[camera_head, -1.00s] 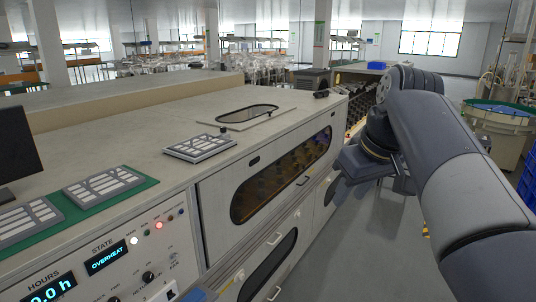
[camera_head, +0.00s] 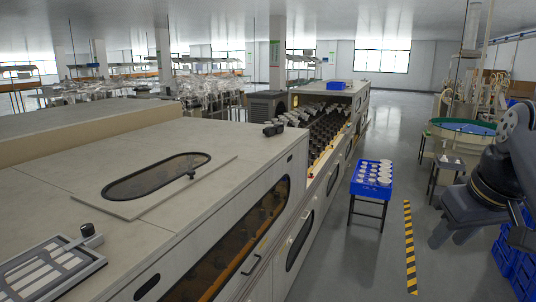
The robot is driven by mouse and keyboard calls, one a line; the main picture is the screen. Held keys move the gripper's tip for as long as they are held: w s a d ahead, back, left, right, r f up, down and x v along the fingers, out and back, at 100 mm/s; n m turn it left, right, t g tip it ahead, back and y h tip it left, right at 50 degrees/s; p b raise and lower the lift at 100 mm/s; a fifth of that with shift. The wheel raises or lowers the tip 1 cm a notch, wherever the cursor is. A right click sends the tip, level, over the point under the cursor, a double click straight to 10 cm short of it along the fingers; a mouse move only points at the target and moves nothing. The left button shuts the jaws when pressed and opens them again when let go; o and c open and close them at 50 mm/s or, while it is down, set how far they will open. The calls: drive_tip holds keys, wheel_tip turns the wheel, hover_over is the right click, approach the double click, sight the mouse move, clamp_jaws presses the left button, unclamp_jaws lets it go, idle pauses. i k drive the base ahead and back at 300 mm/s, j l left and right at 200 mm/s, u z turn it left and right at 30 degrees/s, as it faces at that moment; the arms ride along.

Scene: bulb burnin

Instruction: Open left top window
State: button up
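The long beige machine has an upper front panel with a long dark window (camera_head: 225,262), amber inside. It looks shut, with a small handle (camera_head: 251,265) at its lower right. A flat top panel (camera_head: 215,183) has an oval dark window (camera_head: 155,176) and a small knob (camera_head: 191,175); it lies closed. My arm is at the right edge, well apart from the machine across the aisle. My gripper (camera_head: 447,226) seems to be the dark wedge-shaped end there; its fingers cannot be made out, and nothing is seen held in it.
A blue crate of white round parts (camera_head: 374,173) stands on a stand in the aisle. Further along the machine, an open section shows rows of bulb sockets (camera_head: 325,130). A striped floor strip (camera_head: 409,250) and blue crates (camera_head: 508,250) lie right.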

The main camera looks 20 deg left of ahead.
sight(128, 209)
drive_tip(key=i+u, duration=0.1)
drive_tip(key=i, duration=0.4)
drive_tip(key=i+l+u, duration=0.1)
drive_tip(key=i, duration=0.4)
drive_tip(key=i+l+u, duration=0.1)
drive_tip(key=i, duration=0.35)
drive_tip(key=i+u, duration=0.2)
drive_tip(key=u, duration=0.25)
drive_tip(key=i+u, duration=0.2)
drive_tip(key=u, duration=0.2)
drive_tip(key=i+u, duration=0.2)
drive_tip(key=u, duration=0.25)
drive_tip(key=i+l+u, duration=0.15)
drive_tip(key=u, duration=0.25)
drive_tip(key=i+u, duration=0.35)
drive_tip(key=i+l+u, duration=0.1)
drive_tip(key=u, duration=0.25)
